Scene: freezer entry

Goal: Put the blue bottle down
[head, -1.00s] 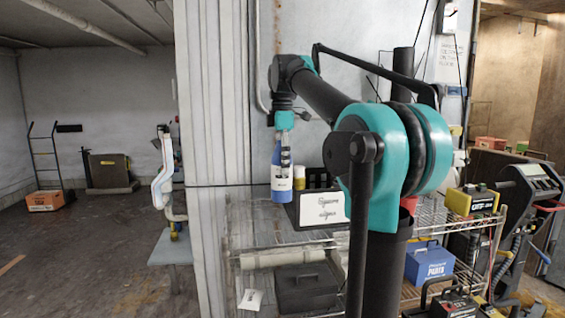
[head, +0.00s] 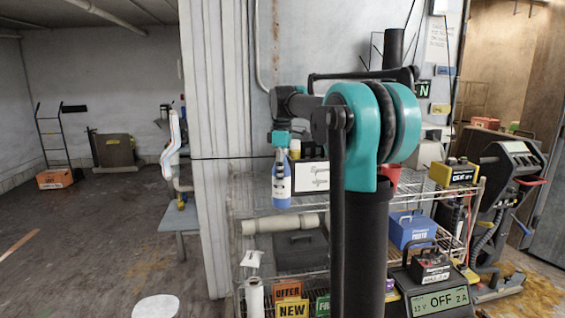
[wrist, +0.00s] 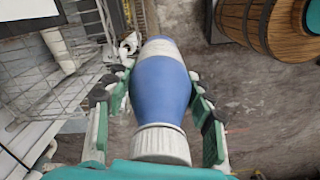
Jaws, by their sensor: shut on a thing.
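The blue bottle (head: 281,184) has a white label and, in the wrist view (wrist: 160,88), a white cap facing the camera. My gripper (head: 283,160) is shut on it, with one finger on each side of the bottle's body. In the head view the bottle hangs upright below my gripper, in front of the wire shelf rack (head: 340,196). In the wrist view floor shows around and beyond the bottle, so it seems to be held in the air. Its underside is hidden.
A framed sign (head: 312,177) stands on the rack's upper level. Small OFFER and NEW signs (head: 291,300) sit low in front. A wooden barrel (wrist: 262,28) stands at the upper right of the wrist view. A round white top (head: 156,307) shows at the bottom. Open floor lies left.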

